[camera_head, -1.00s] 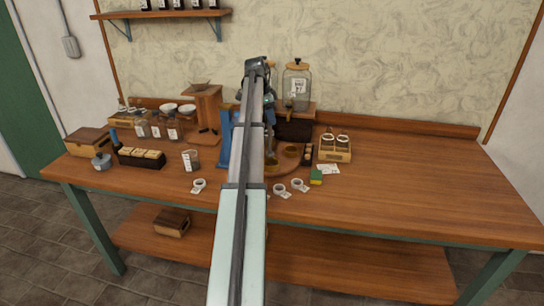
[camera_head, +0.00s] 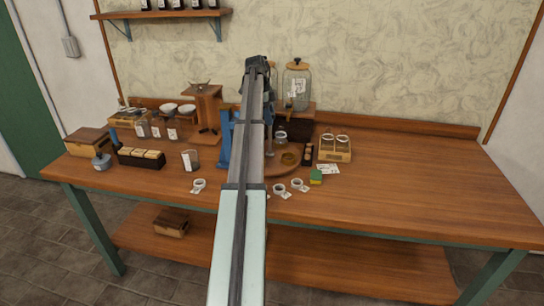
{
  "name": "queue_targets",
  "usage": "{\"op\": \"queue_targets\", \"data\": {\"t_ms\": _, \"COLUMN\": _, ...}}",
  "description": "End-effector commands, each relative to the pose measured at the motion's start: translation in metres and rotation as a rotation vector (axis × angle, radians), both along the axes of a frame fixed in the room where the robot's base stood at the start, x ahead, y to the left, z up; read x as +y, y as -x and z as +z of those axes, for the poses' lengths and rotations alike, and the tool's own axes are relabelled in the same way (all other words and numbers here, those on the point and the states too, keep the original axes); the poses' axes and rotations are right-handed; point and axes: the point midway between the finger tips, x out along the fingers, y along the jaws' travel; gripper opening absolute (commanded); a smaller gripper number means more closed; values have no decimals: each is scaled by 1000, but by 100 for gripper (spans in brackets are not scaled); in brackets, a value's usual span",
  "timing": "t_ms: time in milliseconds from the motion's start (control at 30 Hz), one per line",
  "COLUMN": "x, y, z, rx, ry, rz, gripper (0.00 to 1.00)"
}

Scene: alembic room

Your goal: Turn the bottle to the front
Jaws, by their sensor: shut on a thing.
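A round wooden turntable (camera_head: 312,168) lies on the workbench, partly covered by my arm. A small glass bottle or jar (camera_head: 281,137) shows just right of my arm, near the turntable's back edge; its lower part is hard to make out.
A large lidded glass jar (camera_head: 297,85) stands behind on a wooden riser. A blue stand (camera_head: 225,140) is close left. The bench's right side is clear.

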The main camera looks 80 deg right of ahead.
Motion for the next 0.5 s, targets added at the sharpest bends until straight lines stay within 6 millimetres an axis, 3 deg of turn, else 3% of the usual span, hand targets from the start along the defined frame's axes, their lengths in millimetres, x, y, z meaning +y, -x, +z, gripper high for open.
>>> {"op": "queue_targets", "data": {"t_ms": 233, "x": 5, "y": -2, "z": -2, "rx": -4, "ry": -13, "rz": -48, "gripper": 8}}
{"op": "queue_targets", "data": {"t_ms": 500, "x": 5, "y": -2, "z": -2, "rx": -6, "ry": -13, "rz": -317, "gripper": 8}}
